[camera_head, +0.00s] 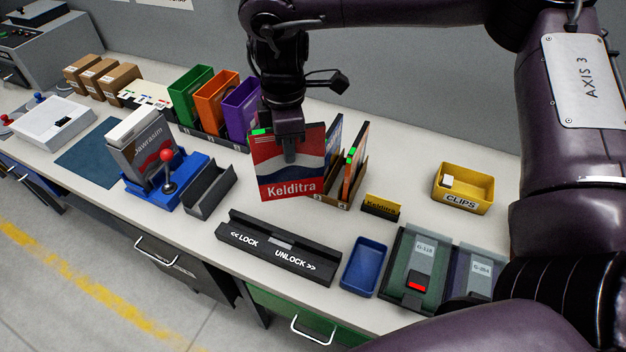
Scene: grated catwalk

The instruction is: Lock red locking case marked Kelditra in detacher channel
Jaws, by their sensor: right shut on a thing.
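The red case marked Kelditra (284,172) has a white and blue wave and a green tab at its top left. My right gripper (290,150) is shut on its upper middle and holds it upright, label facing me, behind the detacher. Whether its lower edge touches the bench is hard to tell. The black detacher (278,250) lies at the bench front, marked LOCK toward the left and UNLOCK toward the right. Its channel runs along the top and looks empty. My left gripper is not in view.
A blue tray (364,267) and a green device (417,268) stand right of the detacher. A yellow CLIPS bin (463,188) sits farther back.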

